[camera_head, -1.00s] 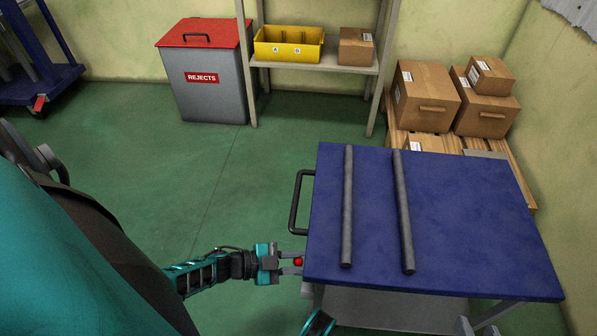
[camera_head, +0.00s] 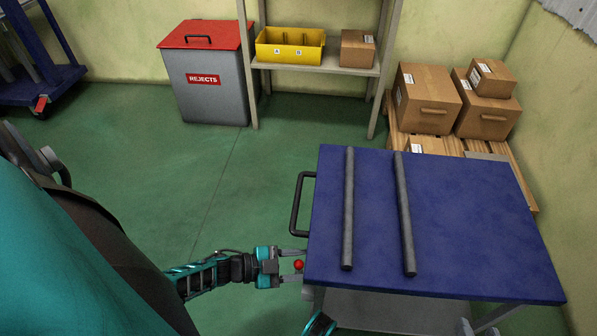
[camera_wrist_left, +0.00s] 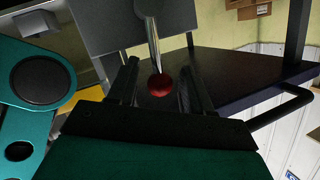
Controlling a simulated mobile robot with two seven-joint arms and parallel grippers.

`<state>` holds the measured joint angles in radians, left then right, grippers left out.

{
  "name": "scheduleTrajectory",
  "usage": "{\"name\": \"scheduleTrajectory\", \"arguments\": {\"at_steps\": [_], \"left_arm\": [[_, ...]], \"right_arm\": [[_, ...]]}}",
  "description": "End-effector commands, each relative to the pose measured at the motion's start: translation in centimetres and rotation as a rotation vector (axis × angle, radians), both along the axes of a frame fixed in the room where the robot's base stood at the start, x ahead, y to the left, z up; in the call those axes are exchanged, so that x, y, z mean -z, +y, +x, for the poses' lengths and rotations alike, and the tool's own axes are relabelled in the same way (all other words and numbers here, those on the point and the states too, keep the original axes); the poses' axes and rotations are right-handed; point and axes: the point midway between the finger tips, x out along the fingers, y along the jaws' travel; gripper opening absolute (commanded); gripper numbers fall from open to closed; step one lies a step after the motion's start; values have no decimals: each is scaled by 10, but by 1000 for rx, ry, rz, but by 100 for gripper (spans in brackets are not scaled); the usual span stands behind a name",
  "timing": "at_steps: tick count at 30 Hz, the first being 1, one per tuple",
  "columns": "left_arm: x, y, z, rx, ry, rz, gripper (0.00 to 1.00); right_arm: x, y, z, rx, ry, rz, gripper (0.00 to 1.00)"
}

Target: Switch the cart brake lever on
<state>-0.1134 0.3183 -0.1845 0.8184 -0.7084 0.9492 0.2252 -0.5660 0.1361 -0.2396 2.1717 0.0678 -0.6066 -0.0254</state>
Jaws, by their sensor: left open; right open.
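The red ball knob (camera_head: 298,264) of the brake lever is at the left edge of the blue-topped cart (camera_head: 455,215). My left gripper (camera_head: 294,265) is open, with one finger on each side of the knob. In the left wrist view, the red knob (camera_wrist_left: 160,85) sits on a silver rod (camera_wrist_left: 152,40) between the spread fingers, with a gap on each side. Two pale grey prongs at the bottom edge look like the spread fingertips of my right gripper (camera_head: 477,326); the rest of it is out of frame.
Two dark grey rods (camera_head: 348,210) lie on the cart top. A black handle (camera_head: 296,203) sticks out from the cart's left side. A rejects bin (camera_head: 205,95), a shelf (camera_head: 320,66) and boxes (camera_head: 428,95) stand behind.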

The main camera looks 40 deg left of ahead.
Motion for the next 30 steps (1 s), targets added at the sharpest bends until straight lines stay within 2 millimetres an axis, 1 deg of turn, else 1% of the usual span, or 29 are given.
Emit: {"name": "scheduleTrajectory", "arguments": {"at_steps": [5, 8, 13, 18, 21, 24, 30], "left_arm": [[-3, 8, -9, 0, 2, 2, 50], [-9, 20, -21, 0, 3, 4, 50], [-18, 45, -49, 0, 3, 3, 50], [-26, 68, -73, 1, 3, 2, 50], [-29, 76, -83, 0, 2, 1, 50], [-30, 82, -89, 0, 1, 2, 50], [-32, 85, -92, 0, -1, 1, 50]], "right_arm": [[-4, 0, 0, 1, -2, 0, 42], [-9, -1, 1, 4, -6, 0, 42], [-13, -4, 1, 11, -12, -3, 42], [-9, -7, -3, 16, 6, -9, 42], [-6, -8, -5, 18, 11, -11, 42], [-7, -8, -5, 17, 6, -12, 42], [-8, -8, -4, 16, 4, -13, 42]]}}
